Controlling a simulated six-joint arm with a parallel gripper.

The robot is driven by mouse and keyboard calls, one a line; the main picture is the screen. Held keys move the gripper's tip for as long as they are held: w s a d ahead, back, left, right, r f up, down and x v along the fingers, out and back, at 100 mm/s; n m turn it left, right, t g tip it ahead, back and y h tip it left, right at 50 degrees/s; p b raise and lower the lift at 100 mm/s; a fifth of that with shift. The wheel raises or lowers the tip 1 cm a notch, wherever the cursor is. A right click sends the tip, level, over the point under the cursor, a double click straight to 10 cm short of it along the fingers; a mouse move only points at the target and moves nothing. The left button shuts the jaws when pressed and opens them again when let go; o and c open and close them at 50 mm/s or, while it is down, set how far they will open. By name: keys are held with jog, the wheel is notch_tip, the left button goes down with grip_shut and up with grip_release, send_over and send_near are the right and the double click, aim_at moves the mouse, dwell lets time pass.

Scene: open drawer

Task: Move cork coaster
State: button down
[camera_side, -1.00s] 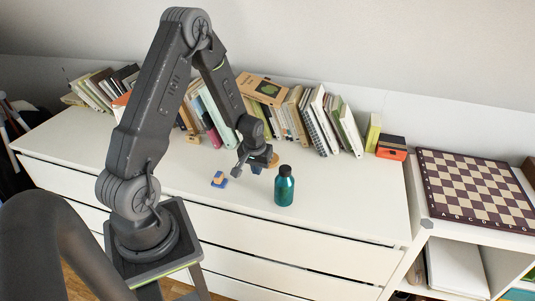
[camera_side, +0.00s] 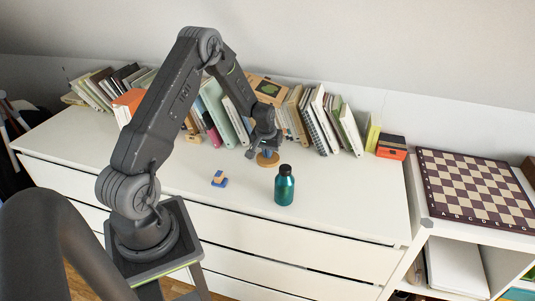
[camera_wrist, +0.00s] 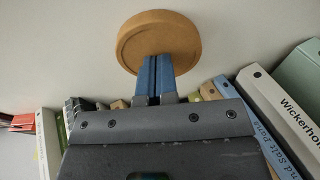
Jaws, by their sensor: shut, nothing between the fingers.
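The cork coaster (camera_side: 268,161) is a round tan disc with a raised rim. It lies flat on the white dresser top, in front of the row of books. It also shows in the wrist view (camera_wrist: 160,40), at the top middle. My gripper (camera_side: 266,152) is above the coaster in the side view. In the wrist view its two blue fingers (camera_wrist: 155,62) are shut together and overlap the coaster's near edge. Nothing shows between them. I cannot tell whether the fingertips touch the coaster.
A teal bottle (camera_side: 284,188) stands in front and to the right of the coaster. A small blue and orange object (camera_side: 219,179) lies to the left. Books (camera_side: 318,122) line the back. The dresser top is clear to the right of the bottle.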

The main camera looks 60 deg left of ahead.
aim_at(256, 180)
jog(key=shift+s+d+f, duration=0.2)
jog(key=shift+s+f, duration=0.1)
jog(key=shift+f, duration=0.15)
jog(key=s+d, duration=0.3)
jog(key=s, duration=0.1)
jog(key=s+d, duration=0.4)
jog(key=shift+d, duration=0.1)
jog(key=shift+r, duration=0.8)
jog(key=s+d, duration=0.8)
jog(key=shift+s+r, duration=0.1)
jog(key=shift+s, duration=0.3)
